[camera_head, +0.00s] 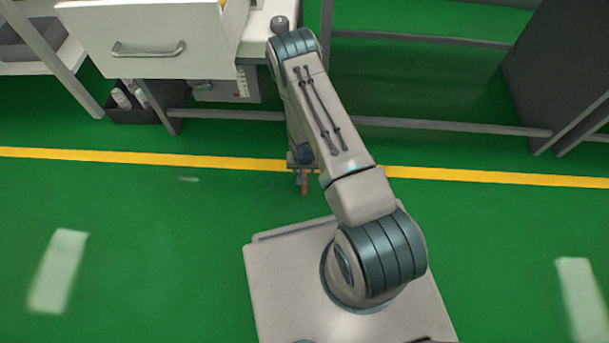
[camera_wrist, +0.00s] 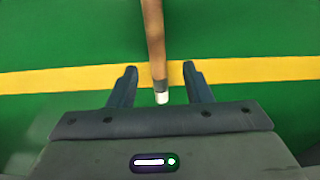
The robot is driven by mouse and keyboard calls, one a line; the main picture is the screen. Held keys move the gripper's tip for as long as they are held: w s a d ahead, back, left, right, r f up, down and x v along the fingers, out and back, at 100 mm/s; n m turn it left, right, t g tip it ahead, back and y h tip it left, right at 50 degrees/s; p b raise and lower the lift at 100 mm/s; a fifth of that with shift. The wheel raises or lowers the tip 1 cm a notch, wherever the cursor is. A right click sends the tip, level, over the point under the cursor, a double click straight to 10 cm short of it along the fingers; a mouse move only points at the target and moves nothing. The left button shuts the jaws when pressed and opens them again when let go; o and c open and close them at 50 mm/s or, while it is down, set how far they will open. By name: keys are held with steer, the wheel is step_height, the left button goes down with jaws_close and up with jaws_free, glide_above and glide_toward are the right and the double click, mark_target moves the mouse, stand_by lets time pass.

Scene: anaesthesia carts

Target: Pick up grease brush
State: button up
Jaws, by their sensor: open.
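A brown wooden handle with a white end, probably the grease brush (camera_wrist: 155,45), runs down from the top edge of the wrist view. Its white end lies between the fingers of my gripper (camera_wrist: 160,69), with green visible on both sides of it. The fingers are apart. The bristle end is not in view. In the head view a short brown piece of the brush (camera_head: 304,183) shows just below my gripper (camera_head: 303,168). My arm hides part of this area. I cannot tell what supports the brush.
A white cart has a pulled-out drawer (camera_head: 150,45) at upper left. A dark bin with bottles (camera_head: 125,100) sits beneath it. A grey frame rail (camera_head: 450,127) crosses behind my arm. The green floor (camera_head: 140,240) in front is clear, with a yellow stripe (camera_head: 480,175).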

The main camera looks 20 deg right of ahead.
mark_target(304, 173)
steer(key=f, duration=0.1)
steer(key=f+b, duration=0.1)
steer(key=f, duration=0.1)
steer(key=f+b, duration=0.1)
steer(key=shift+w+d+f, duration=0.2)
steer(key=shift+w+d, duration=0.05)
steer(key=shift+d, duration=0.05)
steer(key=shift+r, duration=0.1)
jaws_close()
